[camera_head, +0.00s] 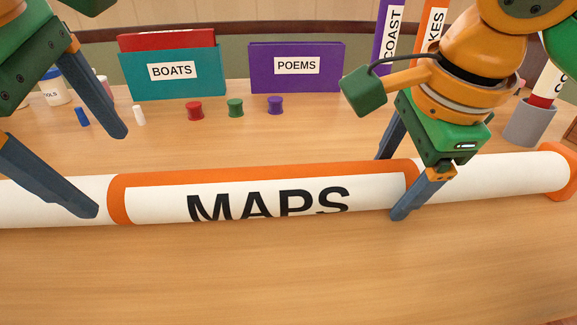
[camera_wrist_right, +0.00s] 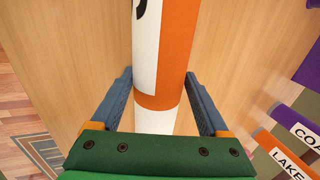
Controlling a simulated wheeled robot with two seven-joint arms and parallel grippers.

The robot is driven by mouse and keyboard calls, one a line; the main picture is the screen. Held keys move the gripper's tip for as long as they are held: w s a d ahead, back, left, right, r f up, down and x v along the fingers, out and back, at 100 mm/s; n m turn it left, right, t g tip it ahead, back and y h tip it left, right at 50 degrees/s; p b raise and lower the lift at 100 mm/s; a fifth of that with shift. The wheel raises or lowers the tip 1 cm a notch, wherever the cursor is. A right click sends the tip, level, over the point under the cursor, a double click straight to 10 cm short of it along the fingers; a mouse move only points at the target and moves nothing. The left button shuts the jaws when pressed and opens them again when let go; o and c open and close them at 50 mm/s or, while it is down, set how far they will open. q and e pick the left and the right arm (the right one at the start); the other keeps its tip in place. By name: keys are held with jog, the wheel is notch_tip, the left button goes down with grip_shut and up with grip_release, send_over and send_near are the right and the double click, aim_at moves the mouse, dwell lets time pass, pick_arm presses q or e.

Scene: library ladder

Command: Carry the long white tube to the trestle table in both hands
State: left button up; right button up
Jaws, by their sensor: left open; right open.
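The long white tube (camera_head: 470,176) lies across the wooden table, with orange bands and a label reading MAPS. Its left end runs out of the head view; its right end has an orange cap (camera_head: 558,171). My left gripper (camera_head: 111,172) is open over the tube's left part, one finger behind and one in front. My right gripper (camera_head: 392,186) is open around the tube at the right orange band. In the right wrist view the tube (camera_wrist_right: 157,122) passes between the two open fingers (camera_wrist_right: 165,98), with gaps on both sides.
Behind the tube stand a teal BOATS book (camera_head: 172,82), a purple POEMS book (camera_head: 296,84) and several small spools, including a red one (camera_head: 195,111). A grey holder (camera_head: 529,124) with a rolled tube stands at the right. The table front (camera_head: 290,275) is clear.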

jog(key=v, duration=1.2)
